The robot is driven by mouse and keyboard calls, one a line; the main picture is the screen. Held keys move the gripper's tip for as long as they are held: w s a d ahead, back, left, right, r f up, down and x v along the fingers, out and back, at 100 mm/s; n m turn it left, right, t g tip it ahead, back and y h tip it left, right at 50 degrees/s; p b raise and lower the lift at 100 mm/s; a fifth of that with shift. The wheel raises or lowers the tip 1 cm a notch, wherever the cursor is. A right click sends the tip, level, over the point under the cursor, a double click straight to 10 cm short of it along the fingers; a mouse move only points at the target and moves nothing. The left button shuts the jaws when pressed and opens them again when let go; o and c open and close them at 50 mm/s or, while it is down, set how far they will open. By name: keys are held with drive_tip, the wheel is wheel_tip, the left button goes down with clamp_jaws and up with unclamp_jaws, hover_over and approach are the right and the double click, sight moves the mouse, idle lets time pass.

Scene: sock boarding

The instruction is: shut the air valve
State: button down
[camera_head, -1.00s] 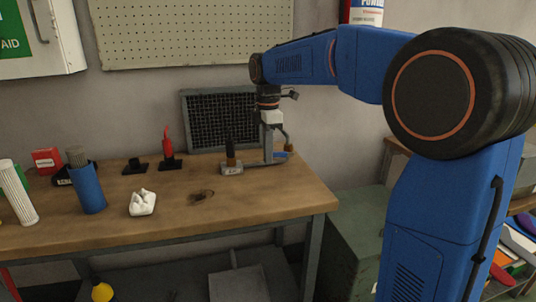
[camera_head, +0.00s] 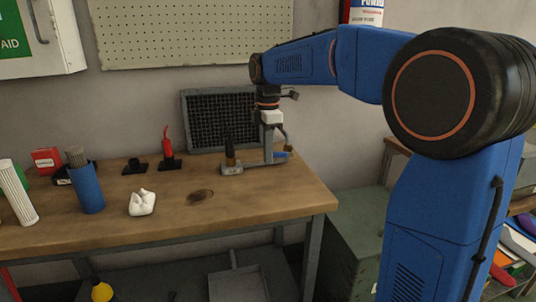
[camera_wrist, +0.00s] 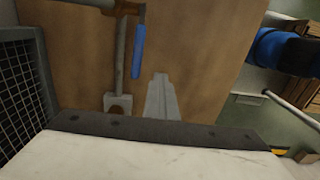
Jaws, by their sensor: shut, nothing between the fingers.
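In the wrist view the blue lever (camera_wrist: 138,50) hangs beside a grey pipe, pointing down the picture. In the wrist view my gripper's grey fingers (camera_wrist: 160,82) are together and empty, a little right of and below the lever's free end. I cannot tell whether they touch it.
A dark upright form (camera_head: 229,150) stands on the fixture's left end. A black mesh panel (camera_head: 215,120) stands behind. A red tool (camera_head: 166,142), a white crumpled item (camera_head: 142,202) and a blue cylinder (camera_head: 87,188) are left. The bench (camera_head: 250,200) is clear in front.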

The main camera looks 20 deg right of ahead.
idle(0.4)
drive_tip(key=c, duration=1.8)
unclamp_jaws()
drive_tip(key=s+a+r, duration=0.1)
drive_tip(key=s+r, duration=0.1)
drive_tip(key=r, duration=0.6)
drive_tip(key=s+a+r, duration=0.1)
drive_tip(key=s+r, duration=0.1)
drive_tip(key=r, duration=0.7)
drive_tip(key=shift+a+r, duration=0.2)
drive_tip(key=shift+a, duration=0.2)
